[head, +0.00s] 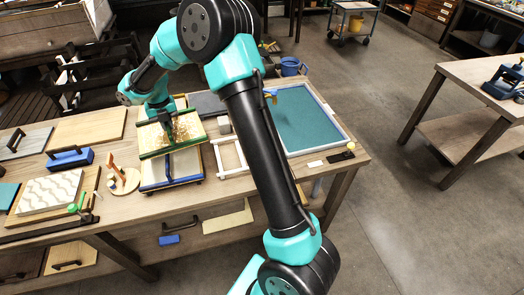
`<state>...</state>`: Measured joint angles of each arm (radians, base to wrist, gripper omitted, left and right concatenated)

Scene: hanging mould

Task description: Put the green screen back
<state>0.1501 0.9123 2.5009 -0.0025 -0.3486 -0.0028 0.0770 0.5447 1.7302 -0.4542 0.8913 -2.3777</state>
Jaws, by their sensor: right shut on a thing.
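The green screen (186,149), a pale panel with green edge bars and brown flecks on its face, is at the middle of the workbench (262,172), above a blue-edged frame (168,183). My right gripper (165,122) is shut on the green screen near its far side. The screen looks tilted; I cannot tell whether it touches the frame below. The fingertips are partly hidden by my own arm. My left gripper is not in view.
A blue-green framed vat (308,120) fills the bench's right end. A white open frame (230,155) lies beside the screen, partly behind my right arm.

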